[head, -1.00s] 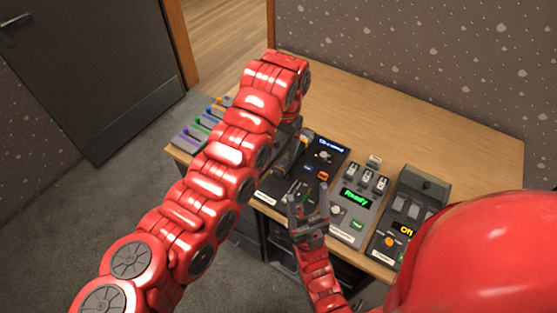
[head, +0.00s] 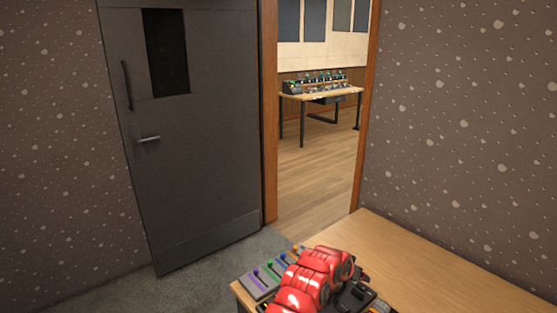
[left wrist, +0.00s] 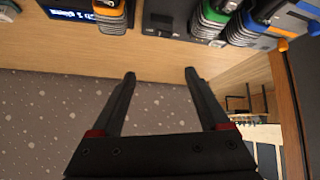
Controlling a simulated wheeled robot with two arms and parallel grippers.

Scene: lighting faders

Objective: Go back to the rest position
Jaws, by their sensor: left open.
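My left arm (head: 318,273) reaches over the near end of the wooden desk (head: 430,270) in the head view, with its gripper hidden there. In the left wrist view my left gripper (left wrist: 160,74) has its two dark fingers well apart and nothing between them. The fader panel (head: 257,285) with coloured knobs sits at the desk's left corner, partly behind my arm. Large coloured fader knobs also show along the top of the left wrist view, including a green one (left wrist: 205,25). My right gripper is out of view.
A grey door (head: 195,190) stands left of an open doorway with a wooden frame (head: 268,120). Another desk with equipment (head: 320,93) is in the room beyond. A speckled wall (head: 460,130) borders the desk. The desk's right part is clear.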

